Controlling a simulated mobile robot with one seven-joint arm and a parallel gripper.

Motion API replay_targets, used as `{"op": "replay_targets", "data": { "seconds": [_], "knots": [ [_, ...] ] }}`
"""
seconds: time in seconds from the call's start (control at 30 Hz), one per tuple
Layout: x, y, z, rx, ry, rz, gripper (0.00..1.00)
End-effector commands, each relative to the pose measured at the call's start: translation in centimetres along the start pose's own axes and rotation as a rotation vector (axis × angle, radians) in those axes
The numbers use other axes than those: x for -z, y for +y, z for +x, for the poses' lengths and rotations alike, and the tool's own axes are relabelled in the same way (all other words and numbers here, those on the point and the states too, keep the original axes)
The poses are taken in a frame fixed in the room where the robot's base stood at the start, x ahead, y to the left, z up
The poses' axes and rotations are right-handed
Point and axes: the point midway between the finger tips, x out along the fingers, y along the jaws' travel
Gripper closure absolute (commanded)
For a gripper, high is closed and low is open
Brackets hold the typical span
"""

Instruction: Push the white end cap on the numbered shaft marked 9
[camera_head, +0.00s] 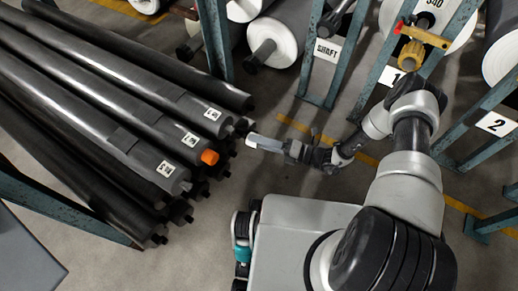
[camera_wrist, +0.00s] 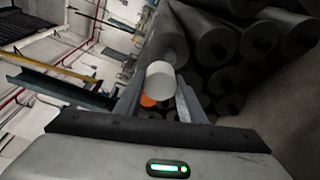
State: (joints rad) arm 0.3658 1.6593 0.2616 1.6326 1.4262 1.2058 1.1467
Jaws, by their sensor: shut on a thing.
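My gripper (camera_head: 268,143) reaches left toward the ends of a stack of dark shafts. In the wrist view my gripper (camera_wrist: 160,80) is shut on a white end cap (camera_wrist: 160,76), held between its two fingers. Behind the cap is a dark shaft end (camera_wrist: 168,42); I cannot tell whether they touch. In the head view, three upper shafts carry white number labels (camera_head: 212,114), (camera_head: 190,139), (camera_head: 166,168); the digits are too small to read surely. The middle labelled shaft has an orange cap (camera_head: 209,157), which also shows in the wrist view (camera_wrist: 147,100).
A blue-green rack with a "SHAFT" sign (camera_head: 327,50) and white rolls (camera_head: 272,43) stands at the back. A post with a "2" sign (camera_head: 496,123) is at right. A grey sheet-like surface (camera_head: 25,250) lies at lower left. Floor between the stack and rack is clear.

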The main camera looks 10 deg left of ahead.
Motion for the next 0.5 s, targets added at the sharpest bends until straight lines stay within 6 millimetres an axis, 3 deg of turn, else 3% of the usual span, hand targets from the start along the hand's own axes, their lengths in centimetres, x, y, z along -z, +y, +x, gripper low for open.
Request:
{"op": "replay_targets", "data": {
  "seconds": [0.13, 0.5],
  "knots": [
    [0.8, -1.9, 0.3, -0.015, -0.075, -0.001, 0.85],
    [0.8, -2.1, 0.3, -0.017, -0.087, -0.004, 0.85]
  ]
}}
